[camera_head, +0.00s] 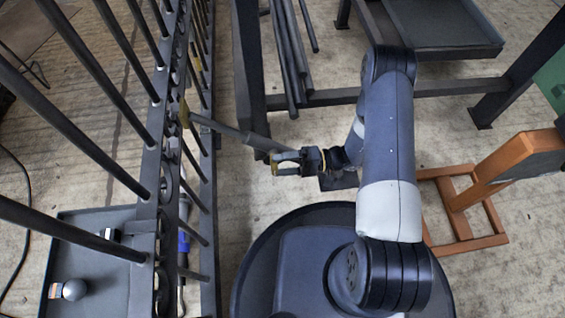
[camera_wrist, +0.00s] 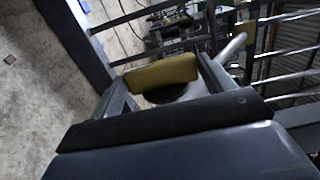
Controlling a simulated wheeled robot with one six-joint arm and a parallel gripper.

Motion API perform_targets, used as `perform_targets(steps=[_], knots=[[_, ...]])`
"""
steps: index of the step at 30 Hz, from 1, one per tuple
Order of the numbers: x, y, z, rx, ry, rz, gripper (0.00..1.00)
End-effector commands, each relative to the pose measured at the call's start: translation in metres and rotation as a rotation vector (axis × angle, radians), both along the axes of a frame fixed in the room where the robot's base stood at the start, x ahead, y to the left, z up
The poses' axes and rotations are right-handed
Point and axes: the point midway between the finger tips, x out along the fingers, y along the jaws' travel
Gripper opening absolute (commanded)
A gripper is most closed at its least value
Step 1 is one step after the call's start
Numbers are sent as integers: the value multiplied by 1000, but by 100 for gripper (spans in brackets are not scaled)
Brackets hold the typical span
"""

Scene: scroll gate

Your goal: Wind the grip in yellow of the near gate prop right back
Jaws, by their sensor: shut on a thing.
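The near gate prop shows as a grey rod (camera_head: 228,134) that slants from the barred gate on the left to my gripper. My gripper (camera_head: 278,162) is shut on the yellow grip at the rod's outer end, and little of the grip shows in the head view. In the wrist view the yellow grip (camera_wrist: 165,72) lies across between the two fingers of my gripper (camera_wrist: 170,82). A pale rod (camera_wrist: 233,47) runs from behind the right finger up to the right. The gate (camera_head: 150,170) has a dark frame with slanting bars.
A blue grip (camera_head: 183,243) sits lower on the gate. A dark tray (camera_head: 95,285) with small items lies at the lower left. Dark rods (camera_head: 288,55) lean beside a dark post (camera_head: 248,65). An orange stand (camera_head: 470,200) is on the right.

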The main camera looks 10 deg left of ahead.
Motion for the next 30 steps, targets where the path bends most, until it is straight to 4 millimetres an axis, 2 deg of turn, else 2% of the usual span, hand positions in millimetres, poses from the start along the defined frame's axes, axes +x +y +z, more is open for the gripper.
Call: perform_targets(steps=[9, 22, 23, 30], knots=[[-2, 0, -3, 82, 22, 5, 54], [-2, 0, -3, 91, 25, 6, 54], [-2, 0, -3, 91, 25, 7, 78], [-1, 0, -3, 91, 24, 4, 98]])
